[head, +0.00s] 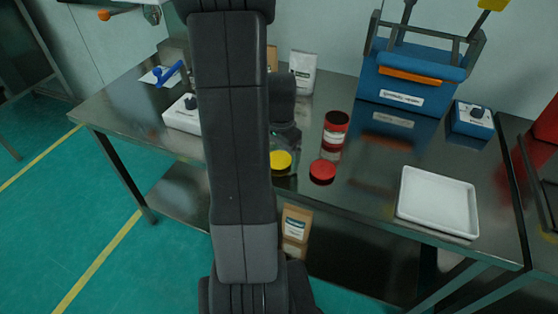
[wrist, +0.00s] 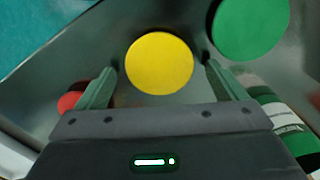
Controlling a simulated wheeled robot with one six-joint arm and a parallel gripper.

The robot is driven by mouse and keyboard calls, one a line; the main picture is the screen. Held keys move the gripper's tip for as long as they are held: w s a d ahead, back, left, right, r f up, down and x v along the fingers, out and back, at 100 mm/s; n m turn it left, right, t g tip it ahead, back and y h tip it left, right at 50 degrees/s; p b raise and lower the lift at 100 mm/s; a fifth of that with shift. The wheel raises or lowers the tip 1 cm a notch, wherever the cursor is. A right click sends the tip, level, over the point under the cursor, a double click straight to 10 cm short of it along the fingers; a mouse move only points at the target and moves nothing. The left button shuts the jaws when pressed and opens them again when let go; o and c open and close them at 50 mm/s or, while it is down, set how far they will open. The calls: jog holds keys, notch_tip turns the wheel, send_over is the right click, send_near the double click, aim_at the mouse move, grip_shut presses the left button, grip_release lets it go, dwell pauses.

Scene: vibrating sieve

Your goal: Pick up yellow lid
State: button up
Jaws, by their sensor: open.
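The yellow lid (wrist: 159,61) is a round flat disc in the wrist view, between the tips of my gripper (wrist: 158,75). My gripper is open, with one green finger on each side of the lid and a visible gap at both sides. In the head view the yellow lid (head: 280,160) lies near the front edge of the steel table, partly hidden by my arm. My fingers are mostly hidden there behind my arm. I cannot tell the exact height of the fingers over the lid.
A green lid (wrist: 249,25) lies close by. A red lid (head: 323,171) and a red-topped jar (head: 335,130) stand to the right on the table (head: 365,185). A white tray (head: 437,230) is at the front right. A blue machine (head: 412,75) stands behind.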

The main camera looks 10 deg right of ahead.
jog(key=shift+f, duration=0.25)
jog(key=c, duration=1.1)
jog(key=shift+o, duration=0.2)
